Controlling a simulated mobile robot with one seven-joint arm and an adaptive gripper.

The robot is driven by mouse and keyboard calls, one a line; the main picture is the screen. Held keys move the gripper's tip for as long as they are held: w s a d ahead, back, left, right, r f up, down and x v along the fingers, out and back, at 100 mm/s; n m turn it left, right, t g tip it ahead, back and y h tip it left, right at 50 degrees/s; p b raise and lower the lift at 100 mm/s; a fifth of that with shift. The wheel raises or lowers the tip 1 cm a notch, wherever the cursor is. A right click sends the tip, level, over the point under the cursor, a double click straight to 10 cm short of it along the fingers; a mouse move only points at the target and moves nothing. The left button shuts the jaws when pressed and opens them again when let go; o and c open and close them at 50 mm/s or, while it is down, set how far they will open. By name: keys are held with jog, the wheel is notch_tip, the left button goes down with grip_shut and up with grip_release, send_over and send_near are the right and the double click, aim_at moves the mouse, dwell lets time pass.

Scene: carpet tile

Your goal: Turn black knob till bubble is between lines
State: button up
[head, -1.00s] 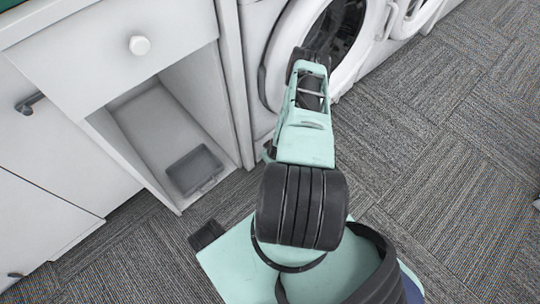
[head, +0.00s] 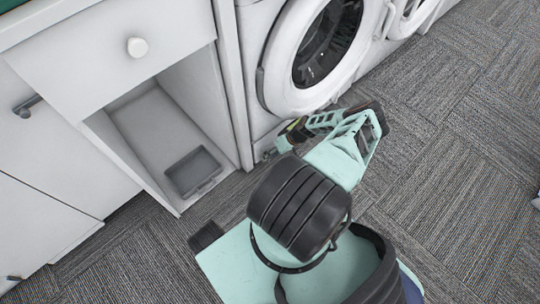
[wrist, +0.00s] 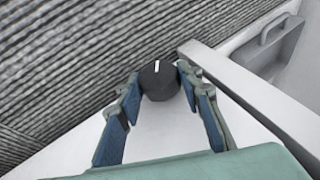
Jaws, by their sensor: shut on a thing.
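The black knob (wrist: 158,88) shows in the wrist view on a white face, with a short white mark on it. My gripper (wrist: 158,76) has its two blue-grey fingers on either side of the knob, their tips against it, and is shut on it. In the head view my gripper (head: 288,134) is low at the front of the white washing machine (head: 262,105), near its lower left corner. The knob is hidden there. I see no bubble and no lines in either view.
An open white cabinet (head: 235,150) stands left of the machine, with a grey tray (head: 194,172) inside. The round machine door (head: 327,42) is above my arm. Grey carpet (head: 450,170) lies clear to the right.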

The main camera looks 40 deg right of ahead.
jog(key=shift+d+y, duration=0.2)
jog(key=shift+y, duration=0.2)
dwell(0.3)
jog(key=o, duration=1.2)
jog(key=shift+c, duration=0.2)
jog(key=v, duration=1.1)
jog(key=shift+d+r, duration=0.15)
jog(key=shift+r, duration=0.2)
jog(key=shift+s, duration=0.15)
